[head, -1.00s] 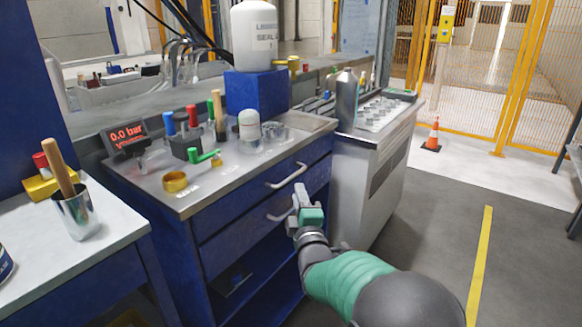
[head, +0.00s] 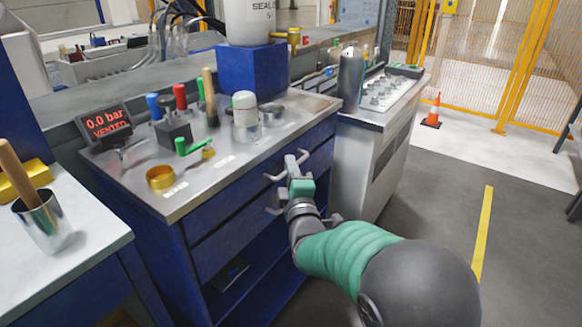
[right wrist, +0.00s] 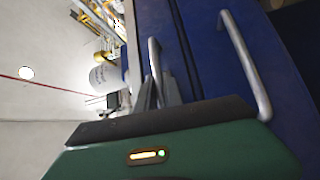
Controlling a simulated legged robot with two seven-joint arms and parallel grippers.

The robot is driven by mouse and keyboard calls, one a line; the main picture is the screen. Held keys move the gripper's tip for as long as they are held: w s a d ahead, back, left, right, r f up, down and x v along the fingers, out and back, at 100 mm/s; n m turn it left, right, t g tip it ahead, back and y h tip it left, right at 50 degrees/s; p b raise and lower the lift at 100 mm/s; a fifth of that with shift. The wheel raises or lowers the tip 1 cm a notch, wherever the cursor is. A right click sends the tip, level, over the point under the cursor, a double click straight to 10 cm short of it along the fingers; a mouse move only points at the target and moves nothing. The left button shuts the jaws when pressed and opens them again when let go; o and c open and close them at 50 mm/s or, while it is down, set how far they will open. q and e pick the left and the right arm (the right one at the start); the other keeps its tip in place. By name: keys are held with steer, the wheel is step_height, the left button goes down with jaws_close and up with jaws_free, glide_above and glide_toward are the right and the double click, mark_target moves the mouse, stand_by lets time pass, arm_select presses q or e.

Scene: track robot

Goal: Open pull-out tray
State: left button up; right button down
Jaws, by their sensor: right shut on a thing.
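The blue cabinet has an upper drawer front (head: 233,192) and a lower drawer front (head: 222,249), both looking flush with the body. I cannot tell which one is the tray. My right gripper (head: 291,163) is at the grey upper handle (head: 271,177) and shut on it, hiding its middle. In the right wrist view, the gripper's fingers (right wrist: 158,93) are around the upper handle (right wrist: 154,62). The lower handle (right wrist: 245,62) is free to the right there; in the head view my gripper partly covers it. My left gripper is out of view.
The cabinet's metal top (head: 225,160) holds a pressure display (head: 104,121), a brass ring (head: 160,177) and several small tools. A grey cabinet (head: 362,150) stands close on the right, a white side table (head: 85,215) on the left. The floor (head: 440,215) at right is clear.

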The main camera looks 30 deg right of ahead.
steer(key=shift+s+d, duration=0.15)
steer(key=shift+d, duration=0.25)
stand_by(0.9)
